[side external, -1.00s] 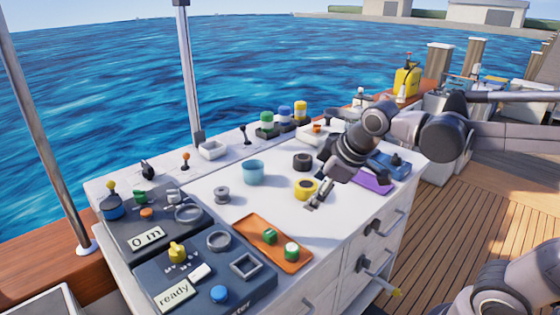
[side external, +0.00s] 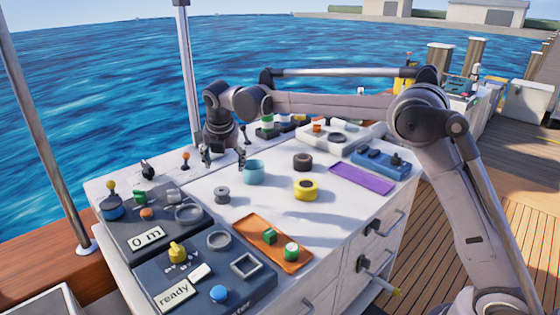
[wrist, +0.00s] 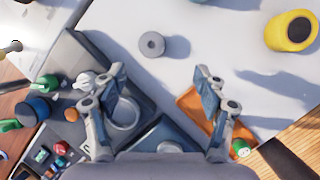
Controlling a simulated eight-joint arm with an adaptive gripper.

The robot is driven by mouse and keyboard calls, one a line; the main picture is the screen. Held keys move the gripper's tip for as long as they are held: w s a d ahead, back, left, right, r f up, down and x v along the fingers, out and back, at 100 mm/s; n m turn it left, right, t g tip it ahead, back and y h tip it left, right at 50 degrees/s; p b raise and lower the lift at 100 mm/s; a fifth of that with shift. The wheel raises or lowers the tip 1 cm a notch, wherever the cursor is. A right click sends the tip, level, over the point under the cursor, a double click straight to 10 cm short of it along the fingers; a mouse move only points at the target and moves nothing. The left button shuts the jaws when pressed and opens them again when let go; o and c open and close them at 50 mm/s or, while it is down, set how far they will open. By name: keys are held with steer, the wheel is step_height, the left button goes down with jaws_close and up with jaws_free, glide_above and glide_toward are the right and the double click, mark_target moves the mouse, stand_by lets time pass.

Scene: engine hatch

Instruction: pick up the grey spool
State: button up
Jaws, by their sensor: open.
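The grey spool (side external: 222,194) stands on the white worktop, left of the teal cup and near the dark control panel. It also shows in the wrist view (wrist: 152,44) at the upper middle, with its hole facing up. My gripper (side external: 223,157) points down above the worktop, higher than the spool, with its fingers spread. In the wrist view my gripper (wrist: 160,80) is open and empty, and the spool lies beyond the fingertips, roughly in line with the gap between them.
The teal cup (side external: 253,173) stands just right of the spool. A yellow roll (side external: 305,189) and a dark ring (side external: 302,161) are further right. An orange tray (side external: 272,246) holds green pieces in front. The dark control panel (side external: 150,243) lies at left. The worktop around the spool is clear.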

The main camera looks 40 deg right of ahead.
step_height(320, 180, down, 2)
steer(key=w+n, duration=0.2)
glide_above(222, 190)
steer(key=s+a, duration=0.1)
step_height(222, 190, down, 5)
steer(key=shift+s+r, duration=0.1)
steer(key=shift+s+x, duration=0.15)
steer(key=shift+x, duration=1.25)
steer(key=shift+s+x, duration=0.15)
steer(key=shift+x, duration=1.3)
steer(key=shift+a, duration=0.15)
steer(key=c, duration=1.2)
